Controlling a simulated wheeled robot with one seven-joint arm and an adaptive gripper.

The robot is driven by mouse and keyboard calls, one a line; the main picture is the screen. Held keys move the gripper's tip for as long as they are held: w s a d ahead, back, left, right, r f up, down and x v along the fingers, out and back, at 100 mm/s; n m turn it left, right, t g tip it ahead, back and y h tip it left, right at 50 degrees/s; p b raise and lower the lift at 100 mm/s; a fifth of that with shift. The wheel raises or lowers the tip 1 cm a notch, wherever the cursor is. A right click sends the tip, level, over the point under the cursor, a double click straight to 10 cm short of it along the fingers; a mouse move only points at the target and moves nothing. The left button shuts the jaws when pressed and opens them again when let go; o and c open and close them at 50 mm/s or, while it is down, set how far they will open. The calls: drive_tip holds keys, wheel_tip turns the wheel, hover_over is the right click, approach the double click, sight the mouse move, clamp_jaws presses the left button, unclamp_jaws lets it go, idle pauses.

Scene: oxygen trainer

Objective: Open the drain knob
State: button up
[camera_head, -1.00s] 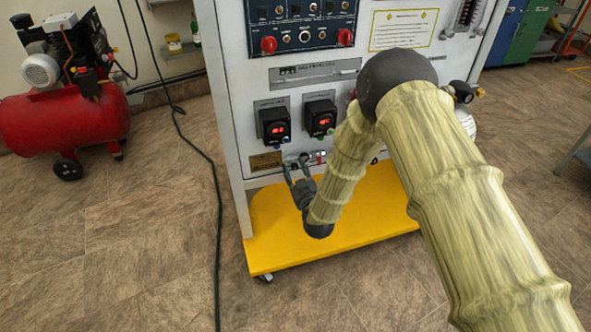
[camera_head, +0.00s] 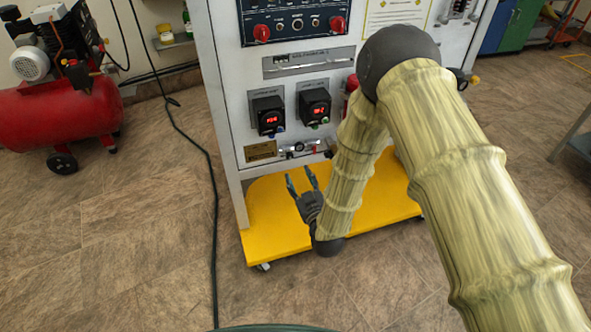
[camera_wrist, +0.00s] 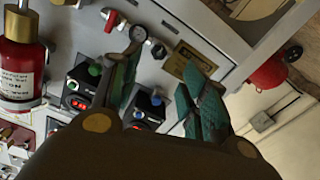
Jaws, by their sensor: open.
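The trainer panel has a small metal fitting (camera_head: 299,149) low on its front, under two black units with red displays. In the wrist view this fitting shows a round gauge (camera_wrist: 138,33) and a red handle (camera_wrist: 113,20). No readable label shows which part is the drain knob. My gripper (camera_head: 301,176) is open and empty, its fingers pointing up toward the panel just below the fitting. In the wrist view my gripper (camera_wrist: 162,65) has its fingers spread, with the gauge near the left fingertip. I cannot tell if they touch.
The black display units, left (camera_head: 268,115) and right (camera_head: 314,106), jut from the panel above. A yellow base plate (camera_head: 268,222) lies below. A red compressor (camera_head: 62,105) stands at the left, and a dark cable (camera_head: 213,200) runs over the floor. Floor at the left is mostly clear.

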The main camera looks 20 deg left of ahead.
drive_tip(key=shift+v, duration=1.2)
drive_tip(key=s+d+f+m+g+h, duration=0.25)
drive_tip(key=s+d+f, duration=0.35)
drive_tip(key=d, duration=0.4)
drive_tip(key=s+d+f+m+g+h, duration=0.2)
drive_tip(key=s+d+f+g+h, duration=0.15)
drive_tip(key=d+f, duration=0.6)
drive_tip(key=s+d+f+m+g+h, duration=0.1)
drive_tip(key=s+d+m+g, duration=0.15)
drive_tip(key=s+d, duration=0.5)
drive_tip(key=s+d+f+m+g+h, duration=0.1)
drive_tip(key=s+d+f+g+h, duration=0.3)
drive_tip(key=s, duration=0.7)
drive_tip(key=s+d+r+m+g+y, duration=0.1)
drive_tip(key=s+d+m+g, duration=0.1)
drive_tip(key=s+d, duration=0.65)
wheel_tip(320, 180, up, 23)
drive_tip(key=s+a+p, duration=0.1)
drive_tip(key=p, duration=2.1)
drive_tip(key=shift+s+f+p, duration=0.2)
drive_tip(key=shift+f+p, duration=0.05)
drive_tip(key=shift+p, duration=0.05)
